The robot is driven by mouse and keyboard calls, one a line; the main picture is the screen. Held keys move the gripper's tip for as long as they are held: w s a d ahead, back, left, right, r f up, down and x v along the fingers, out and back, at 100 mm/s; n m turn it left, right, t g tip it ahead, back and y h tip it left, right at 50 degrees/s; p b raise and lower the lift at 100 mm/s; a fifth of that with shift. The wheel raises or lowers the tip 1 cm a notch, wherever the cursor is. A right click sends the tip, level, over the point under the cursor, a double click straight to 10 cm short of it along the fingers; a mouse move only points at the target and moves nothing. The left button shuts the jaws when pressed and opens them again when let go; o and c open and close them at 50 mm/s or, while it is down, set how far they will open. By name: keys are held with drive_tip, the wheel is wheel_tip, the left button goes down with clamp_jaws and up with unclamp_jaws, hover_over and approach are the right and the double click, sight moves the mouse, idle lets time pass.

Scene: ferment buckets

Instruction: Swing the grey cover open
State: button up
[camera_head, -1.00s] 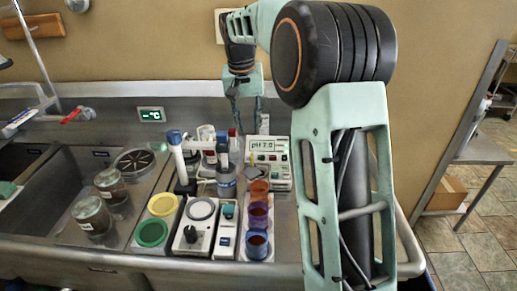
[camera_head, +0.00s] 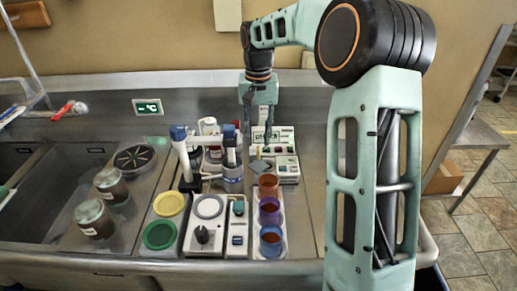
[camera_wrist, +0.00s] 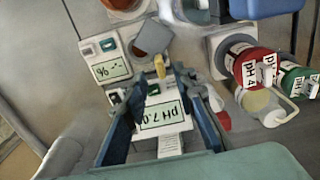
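In the head view the cover (camera_head: 259,166) shows small, below my gripper. My gripper (camera_wrist: 160,88) is open, with its two blue-and-grey fingers apart and nothing held between them. The fingers straddle the pH 7.0 meter (camera_wrist: 162,115) in the wrist view, with the cover beyond the tips. In the head view my gripper (camera_head: 260,124) hangs above the pH meter (camera_head: 273,134).
Red, purple and blue cups (camera_head: 269,211) stand in a white rack in front. A probe stand (camera_head: 188,160) and bottles (camera_head: 210,127) are close on the left. Red- and green-capped bottles (camera_wrist: 256,64) are right in the wrist view. Bare counter (camera_head: 311,190) lies right of the rack.

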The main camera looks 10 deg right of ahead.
sight(258, 148)
drive_tip(key=shift+f, duration=2.4)
clamp_jaws()
